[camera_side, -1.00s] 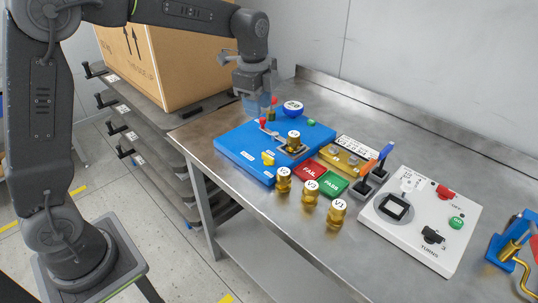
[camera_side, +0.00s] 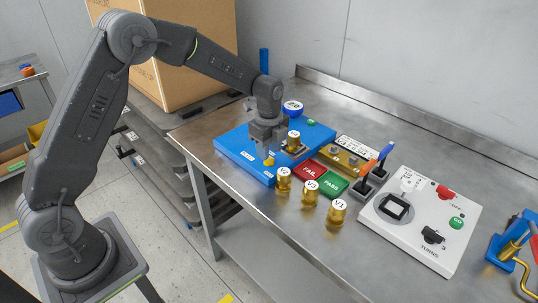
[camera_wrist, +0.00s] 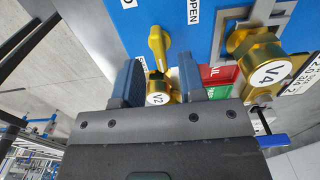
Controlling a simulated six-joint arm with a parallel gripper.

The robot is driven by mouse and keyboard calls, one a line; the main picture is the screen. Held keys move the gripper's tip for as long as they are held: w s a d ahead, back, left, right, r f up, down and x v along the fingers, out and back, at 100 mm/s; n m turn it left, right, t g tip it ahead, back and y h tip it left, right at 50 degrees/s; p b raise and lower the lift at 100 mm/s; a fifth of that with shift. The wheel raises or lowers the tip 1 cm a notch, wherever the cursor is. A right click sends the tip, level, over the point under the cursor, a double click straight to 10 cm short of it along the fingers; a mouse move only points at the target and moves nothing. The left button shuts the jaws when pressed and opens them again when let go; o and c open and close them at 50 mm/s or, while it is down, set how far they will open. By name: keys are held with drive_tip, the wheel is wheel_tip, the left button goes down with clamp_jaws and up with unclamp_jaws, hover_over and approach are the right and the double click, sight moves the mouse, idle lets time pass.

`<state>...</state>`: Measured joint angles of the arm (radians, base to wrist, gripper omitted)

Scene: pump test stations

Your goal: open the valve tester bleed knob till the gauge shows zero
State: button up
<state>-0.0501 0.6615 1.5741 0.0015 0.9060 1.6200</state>
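The blue valve tester (camera_side: 234,148) lies on the bench. Its yellow bleed knob (camera_side: 268,160) is near the front edge and shows in the wrist view (camera_wrist: 157,46) beside a label reading OPEN. My gripper (camera_side: 266,148) is low over the tester, by the knob. In the wrist view its blue fingers (camera_wrist: 158,66) are apart, with the knob just beyond and between their tips; I see no contact. The brass valve V4 (camera_side: 294,138) sits in the tester's clamp. The round blue gauge (camera_side: 293,107) is at the back; its reading is too small to tell.
Brass valves V2 (camera_side: 284,180), V3 (camera_side: 310,192) and V1 (camera_side: 337,214) stand in front. Red FAIL (camera_side: 309,171) and green PASS (camera_side: 334,183) pads lie to the right, then a white turns station (camera_side: 420,220). A cardboard box (camera_side: 180,50) stands behind left.

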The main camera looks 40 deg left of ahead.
drive_tip(key=shift+f, duration=1.25)
drive_tip(key=shift+c, duration=0.4)
clamp_jaws()
